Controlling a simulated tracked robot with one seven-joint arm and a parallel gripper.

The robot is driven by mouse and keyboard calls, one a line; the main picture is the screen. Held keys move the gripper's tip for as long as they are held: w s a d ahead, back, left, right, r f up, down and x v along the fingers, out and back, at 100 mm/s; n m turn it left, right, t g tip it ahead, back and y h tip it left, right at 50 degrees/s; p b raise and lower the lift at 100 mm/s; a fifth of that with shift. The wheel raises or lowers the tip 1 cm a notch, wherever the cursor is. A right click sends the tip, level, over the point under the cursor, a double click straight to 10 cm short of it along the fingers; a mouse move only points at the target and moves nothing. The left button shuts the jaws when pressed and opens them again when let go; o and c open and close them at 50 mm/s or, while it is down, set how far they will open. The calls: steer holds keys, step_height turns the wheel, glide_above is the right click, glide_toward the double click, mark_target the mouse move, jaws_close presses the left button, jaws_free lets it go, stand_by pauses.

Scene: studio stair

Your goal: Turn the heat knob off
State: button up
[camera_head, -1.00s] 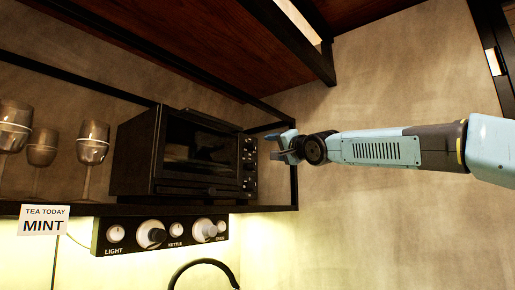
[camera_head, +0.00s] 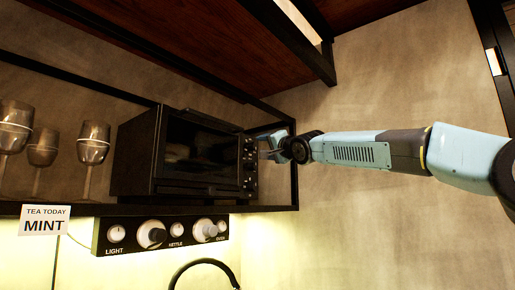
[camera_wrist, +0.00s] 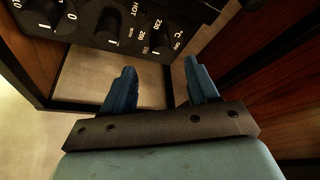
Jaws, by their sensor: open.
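The black oven (camera_head: 180,150) stands on the shelf, with a column of dark knobs (camera_head: 249,165) on the right of its front. In the wrist view its panel fills the top left, with several round knobs. One knob (camera_wrist: 158,38) sits by the marks 200 and °C, and another (camera_wrist: 110,25) is near the word HOT. My gripper (camera_head: 270,147) is just right of the oven's panel in the head view. Its blue fingers (camera_wrist: 160,68) are open and empty, apart from the °C knob and below it in the wrist view. I cannot tell the exact gap.
Wine glasses (camera_head: 93,146) stand left of the oven, above a MINT sign (camera_head: 45,220). A black shelf post (camera_head: 294,185) is close to my gripper.

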mark_target(256, 147)
steer(key=shift+x, duration=2.8)
steer(key=c, duration=1)
